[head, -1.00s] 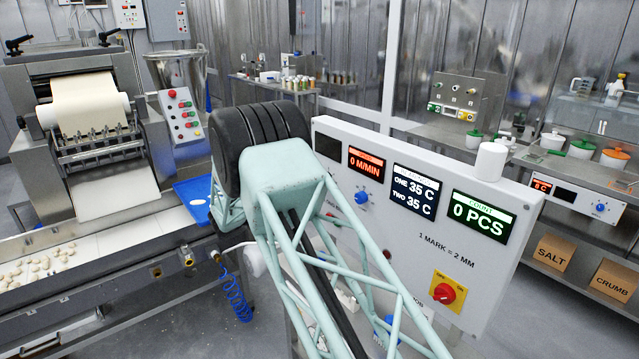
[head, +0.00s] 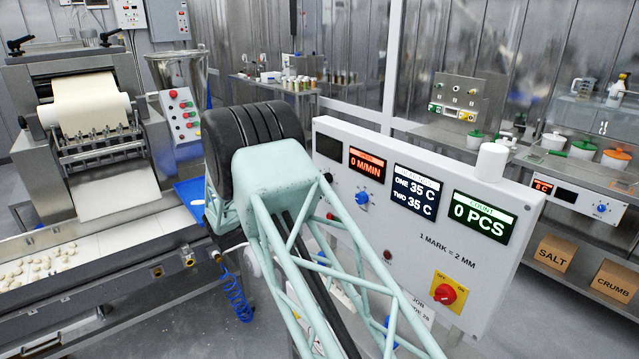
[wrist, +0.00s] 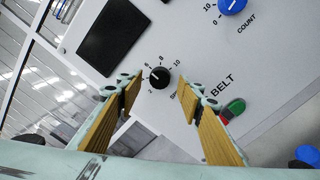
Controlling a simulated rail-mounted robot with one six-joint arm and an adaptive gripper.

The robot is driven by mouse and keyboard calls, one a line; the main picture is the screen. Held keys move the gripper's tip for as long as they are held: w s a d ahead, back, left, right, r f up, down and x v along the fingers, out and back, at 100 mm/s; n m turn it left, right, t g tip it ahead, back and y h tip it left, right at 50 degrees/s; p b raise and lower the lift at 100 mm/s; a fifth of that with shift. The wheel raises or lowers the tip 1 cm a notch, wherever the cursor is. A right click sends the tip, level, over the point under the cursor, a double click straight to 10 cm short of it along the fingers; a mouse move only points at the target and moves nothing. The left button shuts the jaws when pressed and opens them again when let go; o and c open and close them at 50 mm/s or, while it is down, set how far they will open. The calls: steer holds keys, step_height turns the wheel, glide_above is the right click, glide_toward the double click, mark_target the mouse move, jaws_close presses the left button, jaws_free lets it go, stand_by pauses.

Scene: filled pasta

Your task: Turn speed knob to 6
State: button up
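The black speed knob (wrist: 159,77) sits on the pale control panel (wrist: 190,115), with a printed scale around it running up to 10. A small pale mark shows on the knob's left side; I cannot tell exactly which number it points at. My gripper (wrist: 158,88) is open in the wrist view. Its two yellow-padded fingers stand on either side of the knob, with a visible gap on both sides. The label below the knob is partly hidden by the right finger. In the head view my arm hides the gripper; a black knob (head: 327,177) shows beside it on the panel.
A blue COUNT knob (wrist: 232,5) and a green-and-red switch (wrist: 233,108) are near the right finger. A dark blank screen (wrist: 113,38) lies above left. The panel's belt display (head: 367,164) reads 0 M/MIN, and the count display (head: 479,219) reads 0 PCS.

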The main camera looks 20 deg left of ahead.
steer(key=v, duration=1)
steer(key=shift+d, duration=0.1)
stand_by(0.5)
